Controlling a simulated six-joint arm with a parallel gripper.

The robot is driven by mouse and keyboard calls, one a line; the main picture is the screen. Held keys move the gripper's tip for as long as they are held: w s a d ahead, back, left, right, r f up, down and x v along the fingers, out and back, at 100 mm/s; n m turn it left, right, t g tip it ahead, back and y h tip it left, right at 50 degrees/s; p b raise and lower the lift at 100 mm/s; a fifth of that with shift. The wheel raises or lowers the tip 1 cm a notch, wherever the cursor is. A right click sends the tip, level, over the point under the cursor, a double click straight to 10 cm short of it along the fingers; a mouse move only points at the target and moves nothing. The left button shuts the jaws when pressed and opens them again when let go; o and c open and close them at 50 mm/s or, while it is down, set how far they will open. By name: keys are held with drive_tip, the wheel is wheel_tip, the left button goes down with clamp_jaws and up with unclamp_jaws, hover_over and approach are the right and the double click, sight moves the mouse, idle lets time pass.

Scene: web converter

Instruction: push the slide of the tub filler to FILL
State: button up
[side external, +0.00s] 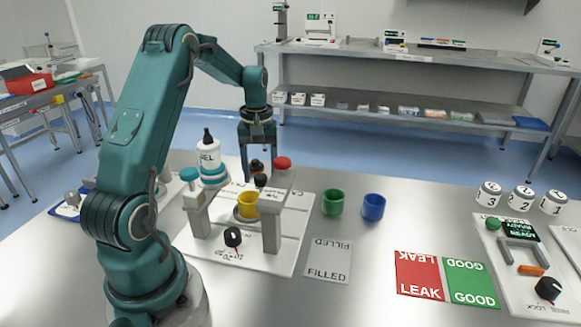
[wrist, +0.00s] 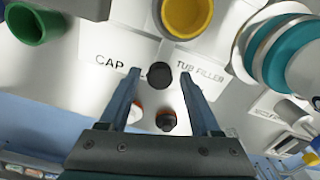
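The tub filler (side external: 283,253) is a white plate with two grey posts, a teal button (side external: 189,174) on the left post and a red button (side external: 283,163) on the right. A yellow tub (side external: 247,205) stands between the posts; it also shows in the wrist view (wrist: 187,17). My gripper (side external: 260,178) points down behind the yellow tub, fingers apart and empty. In the wrist view a round black knob (wrist: 160,75) appears between my fingertips, beside the TUB FILLER label (wrist: 200,76). I cannot tell whether that knob is the slide, or whether a finger touches it. No FILL marking is readable.
A white GEL bottle (side external: 210,160) stands close left of my gripper. A black dial (side external: 233,238) is at the plate's front. Green (side external: 333,202) and blue (side external: 373,207) tubs stand to the right. Table around the FILLED card (side external: 328,260) and LEAK/GOOD mats (side external: 447,278) is open.

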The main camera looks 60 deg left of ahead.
clamp_jaws()
idle(1.2)
